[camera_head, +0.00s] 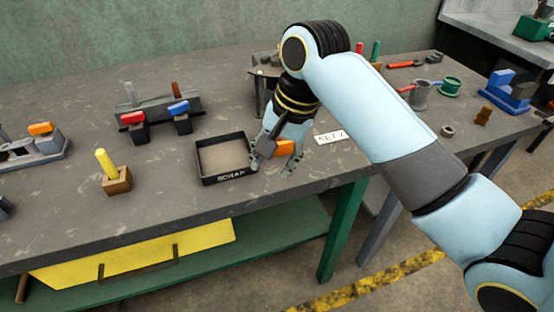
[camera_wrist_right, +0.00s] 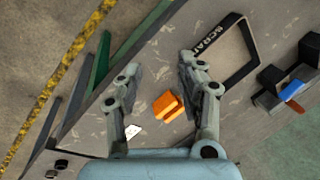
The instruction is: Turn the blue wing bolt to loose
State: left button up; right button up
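A blue wing-shaped top (camera_head: 179,107), which looks like the blue wing bolt, sits on a dark fixture (camera_head: 160,105) at the left back of the bench. It also shows at the right edge of the wrist view (camera_wrist_right: 291,91). A red top (camera_head: 133,117) is beside it on the same fixture. My right gripper (camera_head: 272,166) is well to the right of the fixture, pointing down at the bench, with its fingers apart (camera_wrist_right: 158,68). An orange block (camera_head: 285,147) shows between and behind the fingers, with gaps to both in the wrist view (camera_wrist_right: 167,105). My left gripper is out of view.
A black-rimmed scrap tray (camera_head: 208,181) lies between my right gripper and the fixture. A wooden block with a yellow peg (camera_head: 106,165) stands at the front left. A white label (camera_head: 330,137) lies right of my gripper. Another blue part (camera_head: 498,79) stands far right.

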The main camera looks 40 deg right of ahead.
aim_at(178, 109)
jog(key=i+j+z, duration=0.3)
jog(key=j, duration=0.35)
jog(key=i+j+z, duration=0.35)
jog(key=j, duration=0.35)
jog(key=i+j+z, duration=0.15)
jog(key=j, duration=0.25)
